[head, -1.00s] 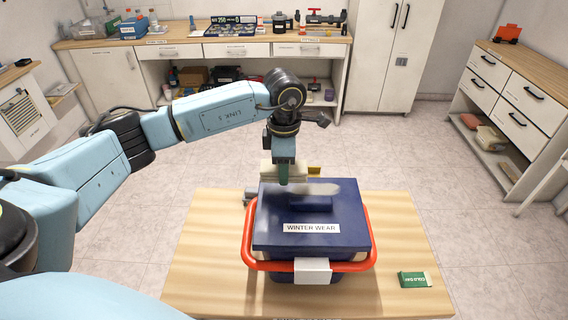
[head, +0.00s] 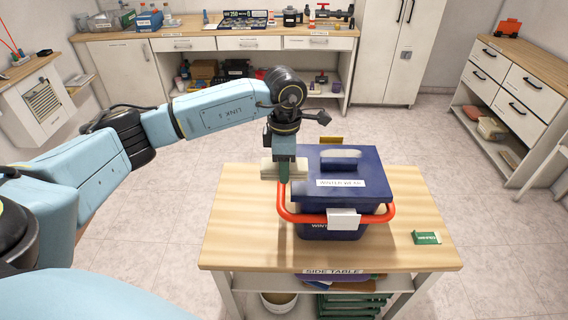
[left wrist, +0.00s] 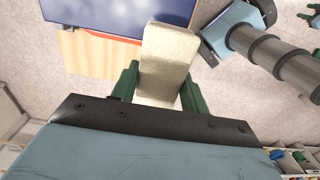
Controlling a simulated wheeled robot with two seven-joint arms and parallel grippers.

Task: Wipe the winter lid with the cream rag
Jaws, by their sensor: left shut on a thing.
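The winter lid (head: 370,165) is dark blue, labelled WINTER WEAR, and sits on a dark blue box (head: 330,231) on the side table. A pale patch shows around its raised grip; I cannot tell whether it is dirt or glare. My left gripper (head: 284,176) is shut on the cream rag (head: 268,171), at the lid's left edge. In the left wrist view, the rag (left wrist: 166,62) is a pale block between green fingers, and the lid (left wrist: 95,14) shows beyond it. Contact between rag and lid cannot be told. My right gripper is not in view.
A red handle (head: 387,214) with a white tag (head: 342,219) surrounds the box front. A green packet (head: 426,237) lies at the table's right. The side table (head: 245,240) has clear wood at its front left. A workbench (head: 215,33) stands behind.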

